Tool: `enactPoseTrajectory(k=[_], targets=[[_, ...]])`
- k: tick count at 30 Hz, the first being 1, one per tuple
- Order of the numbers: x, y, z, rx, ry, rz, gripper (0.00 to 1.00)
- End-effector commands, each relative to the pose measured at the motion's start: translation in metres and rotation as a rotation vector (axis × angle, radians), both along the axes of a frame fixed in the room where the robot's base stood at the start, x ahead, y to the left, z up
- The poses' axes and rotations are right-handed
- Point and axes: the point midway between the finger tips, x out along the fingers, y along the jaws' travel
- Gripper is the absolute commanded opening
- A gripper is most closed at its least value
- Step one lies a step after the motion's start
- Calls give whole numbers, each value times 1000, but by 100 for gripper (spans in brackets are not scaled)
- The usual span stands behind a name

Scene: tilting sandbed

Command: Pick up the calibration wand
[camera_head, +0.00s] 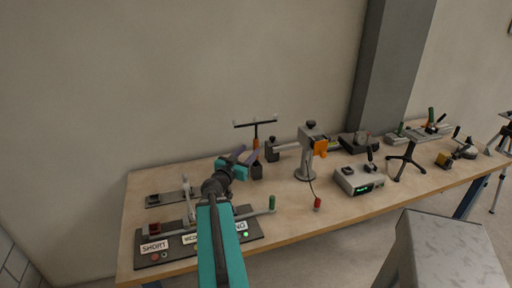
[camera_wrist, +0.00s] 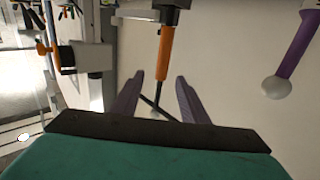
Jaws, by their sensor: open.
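The calibration wand (camera_head: 255,141) stands upright at the back of the bench, a T shape with an orange handle and a dark crossbar with small pale balls at its ends. In the wrist view its orange handle (camera_wrist: 165,52) runs down from a grey and black part at the top edge into a thin dark shaft. My gripper (camera_head: 243,154) is open, its purple fingers close to the wand. In the wrist view the gripper (camera_wrist: 159,76) shows its fingers on either side of the wand's shaft; I cannot tell the gap in depth or any contact.
A grey clamp stand (camera_head: 306,160) with an orange part stands right of the wand. A lever panel with labels (camera_head: 155,246) lies at the front left of the bench (camera_head: 295,218). A purple rod with a pale ball (camera_wrist: 276,88) shows at right in the wrist view. The wall is behind.

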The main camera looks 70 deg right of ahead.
Motion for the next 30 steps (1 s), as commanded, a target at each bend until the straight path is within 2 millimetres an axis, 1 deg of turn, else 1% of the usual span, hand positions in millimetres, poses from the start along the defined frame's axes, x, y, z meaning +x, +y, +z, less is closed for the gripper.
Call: enactPoseTrajectory(k=[2,23,25,30], targets=[[0,-1,-3,-1,-1,0,40],[-1,-7,-1,-6,-2,10,40],[-1,-12,3,-5,0,9,40],[-1,-28,3,-5,1,10,40]])
